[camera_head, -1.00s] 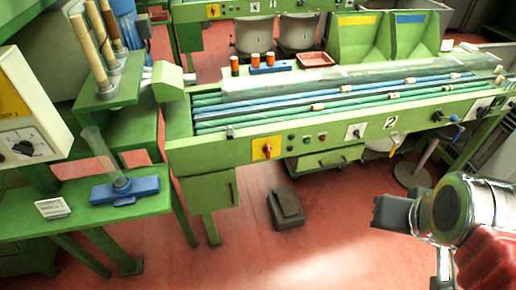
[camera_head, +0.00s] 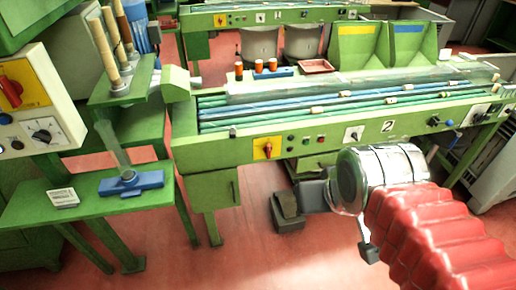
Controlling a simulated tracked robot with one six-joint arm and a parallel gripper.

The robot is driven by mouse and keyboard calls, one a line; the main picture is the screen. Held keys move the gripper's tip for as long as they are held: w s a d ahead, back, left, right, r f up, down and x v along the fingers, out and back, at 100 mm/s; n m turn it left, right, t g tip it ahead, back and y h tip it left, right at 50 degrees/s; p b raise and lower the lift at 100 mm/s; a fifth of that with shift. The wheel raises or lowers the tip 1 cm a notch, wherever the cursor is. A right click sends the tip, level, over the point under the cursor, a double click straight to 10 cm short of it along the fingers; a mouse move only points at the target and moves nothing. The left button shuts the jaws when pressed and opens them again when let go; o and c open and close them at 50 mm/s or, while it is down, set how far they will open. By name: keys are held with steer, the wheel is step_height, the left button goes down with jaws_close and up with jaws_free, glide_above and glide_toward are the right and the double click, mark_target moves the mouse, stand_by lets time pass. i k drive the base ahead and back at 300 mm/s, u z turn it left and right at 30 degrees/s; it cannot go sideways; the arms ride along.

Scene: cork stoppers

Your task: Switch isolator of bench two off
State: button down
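The isolator of bench two is a red rotary handle (camera_head: 267,149) on a yellow square plate, at the left end of the green front panel marked "2" (camera_head: 388,126). The handle looks about upright, but it is too small to read its position exactly. My gripper (camera_head: 311,196) is a dark grey shape below and to the right of the isolator, in front of the bench and apart from the panel. My silver wrist and red sleeve hide part of it. Whether its fingers are open or shut does not show.
Small buttons (camera_head: 306,138) and a black switch (camera_head: 354,134) sit right of the isolator. A similar red handle (camera_head: 12,90) is on the left cabinet. A green side table (camera_head: 95,208) stands at left.

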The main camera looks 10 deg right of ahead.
mark_target(267, 149)
steer(key=u, duration=0.7)
steer(key=i, duration=1)
steer(key=u, duration=0.05)
